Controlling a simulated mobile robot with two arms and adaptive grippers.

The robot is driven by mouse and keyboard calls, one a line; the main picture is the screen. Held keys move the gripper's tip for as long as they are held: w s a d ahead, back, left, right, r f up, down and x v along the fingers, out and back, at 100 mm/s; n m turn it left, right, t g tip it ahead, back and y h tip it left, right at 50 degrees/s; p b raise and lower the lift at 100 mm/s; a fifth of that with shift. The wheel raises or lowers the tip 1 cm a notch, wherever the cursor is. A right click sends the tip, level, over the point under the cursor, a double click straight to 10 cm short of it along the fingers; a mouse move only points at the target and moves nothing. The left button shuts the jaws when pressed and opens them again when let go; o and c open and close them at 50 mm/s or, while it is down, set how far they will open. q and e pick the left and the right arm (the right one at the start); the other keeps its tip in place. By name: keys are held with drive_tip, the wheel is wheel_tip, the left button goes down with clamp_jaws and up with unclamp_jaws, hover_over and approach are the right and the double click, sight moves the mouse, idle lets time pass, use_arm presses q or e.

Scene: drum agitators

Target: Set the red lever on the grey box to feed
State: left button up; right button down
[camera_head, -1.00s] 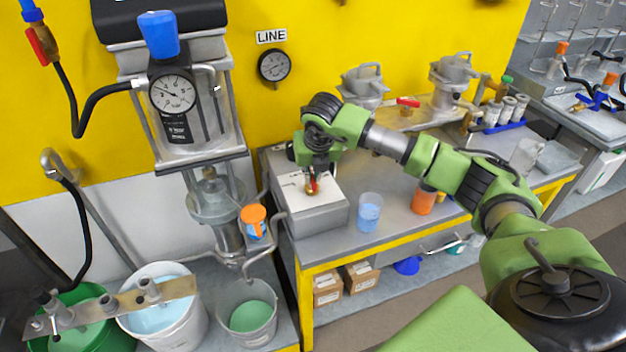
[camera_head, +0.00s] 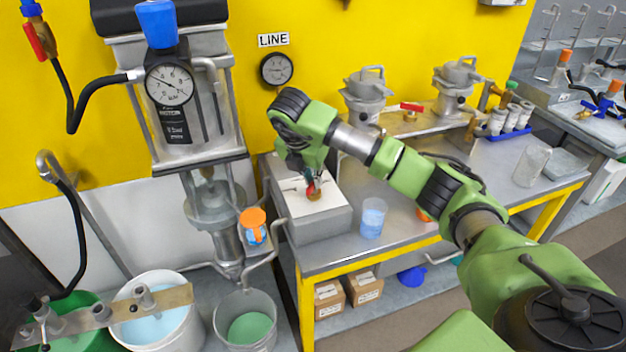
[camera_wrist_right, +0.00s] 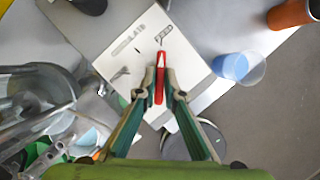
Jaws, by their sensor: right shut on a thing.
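The grey box (camera_head: 322,223) with a white top plate sits at the near left end of the bench. The red lever (camera_wrist_right: 160,77) stands out on the plate in the right wrist view, and part of it shows in the head view (camera_head: 311,189). My right gripper (camera_wrist_right: 158,90) is shut on the lever, one finger on each side. The lever's free end points up the wrist picture, close to the FEED label (camera_wrist_right: 163,36). A second label (camera_wrist_right: 128,41) to the left is hard to read. The gripper partly hides the lever's base. My left gripper is not in view.
A cup of blue liquid (camera_head: 372,218) stands right of the box. An orange cup (camera_wrist_right: 291,12) is farther right. A metal press-like unit (camera_head: 190,110) stands left, above several buckets.

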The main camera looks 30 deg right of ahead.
idle(0.4)
drive_tip(key=c, duration=2.1)
unclamp_jaws()
drive_tip(key=shift+c, duration=0.2)
drive_tip(key=shift+r, duration=0.1)
drive_tip(key=v, duration=1.1)
drive_tip(key=shift+r, duration=0.4)
drive_tip(key=shift+a, duration=0.1)
